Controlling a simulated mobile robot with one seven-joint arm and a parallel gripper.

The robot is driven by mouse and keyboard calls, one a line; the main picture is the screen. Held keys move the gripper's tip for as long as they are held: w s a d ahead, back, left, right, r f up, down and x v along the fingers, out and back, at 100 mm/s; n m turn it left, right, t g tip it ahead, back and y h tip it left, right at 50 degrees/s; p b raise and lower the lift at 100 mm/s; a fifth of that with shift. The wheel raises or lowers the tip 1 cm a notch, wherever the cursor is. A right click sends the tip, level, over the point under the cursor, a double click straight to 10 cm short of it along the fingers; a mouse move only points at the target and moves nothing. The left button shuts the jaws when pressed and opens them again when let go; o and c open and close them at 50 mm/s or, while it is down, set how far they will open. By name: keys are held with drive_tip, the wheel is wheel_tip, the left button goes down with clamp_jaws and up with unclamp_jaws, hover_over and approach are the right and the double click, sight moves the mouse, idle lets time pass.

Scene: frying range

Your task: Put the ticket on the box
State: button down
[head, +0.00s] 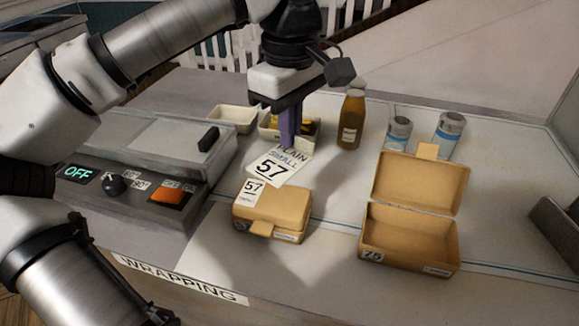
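My gripper (290,140) points down with its purple fingers together at the top edge of a white ticket (277,168). The ticket reads "PLAIN", a blurred smaller word and "57". It hangs tilted, just behind and over the back of a closed tan box (275,212); I cannot tell whether it touches the lid. A smaller white slip (251,191) marked "57" shows at the lid's left side.
A brown bottle (351,120) and two blue-white cans (398,133) (449,131) stand behind the boxes. Small trays (232,113) (312,137) sit at the back. A machine (150,165) with an "OFF" display is on the left. The counter (330,255) is clear between the boxes.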

sight(290, 166)
drive_tip(key=shift+f, duration=3.7)
drive_tip(key=shift+f, duration=0.1)
drive_tip(key=c, duration=1.7)
unclamp_jaws()
wheel_tip(290, 166, up, 12)
drive_tip(key=shift+r, duration=0.15)
